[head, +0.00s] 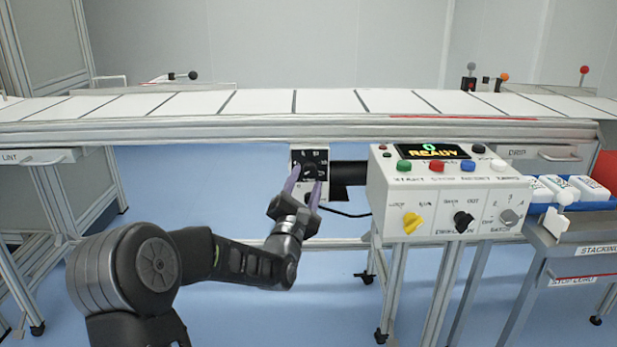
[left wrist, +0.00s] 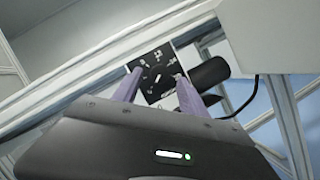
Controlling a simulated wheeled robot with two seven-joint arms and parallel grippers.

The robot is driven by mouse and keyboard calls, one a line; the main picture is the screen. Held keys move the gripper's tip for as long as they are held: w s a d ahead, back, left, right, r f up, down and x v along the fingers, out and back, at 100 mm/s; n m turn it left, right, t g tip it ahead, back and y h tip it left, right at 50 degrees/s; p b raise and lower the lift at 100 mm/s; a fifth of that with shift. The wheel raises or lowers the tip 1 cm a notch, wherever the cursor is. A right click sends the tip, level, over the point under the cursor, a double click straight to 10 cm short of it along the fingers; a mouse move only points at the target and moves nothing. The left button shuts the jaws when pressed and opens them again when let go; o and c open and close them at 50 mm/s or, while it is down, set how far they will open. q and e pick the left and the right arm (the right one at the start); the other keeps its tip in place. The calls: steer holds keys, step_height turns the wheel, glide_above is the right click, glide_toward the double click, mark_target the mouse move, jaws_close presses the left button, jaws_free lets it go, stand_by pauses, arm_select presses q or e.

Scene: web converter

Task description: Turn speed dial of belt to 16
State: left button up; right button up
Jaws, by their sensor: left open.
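The speed dial (head: 311,170) is a black knob on a black numbered face, on a small white box under the belt's front rail. It also shows in the left wrist view (left wrist: 156,76), between and beyond my fingertips. The numbers are too small to read surely, and I cannot tell the setting. My left gripper (head: 306,187) is open in front of the dial, its two purple fingers pointing at it. In the left wrist view its fingers (left wrist: 156,80) stand either side of the knob; I cannot tell whether they touch it. The belt (head: 260,103) runs across above. My right gripper is not in view.
A white control box (head: 440,190) with coloured buttons, several knobs and a display reading READY stands right of the dial. A dark cylinder (head: 350,174) joins the dial box's right side. A blue tray (head: 545,190) with white packs is at far right. Floor below is clear.

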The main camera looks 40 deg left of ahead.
mark_target(309, 171)
arm_select(q)
steer(key=shift+x, duration=1.7)
steer(key=shift+c, duration=0.2)
jaws_close()
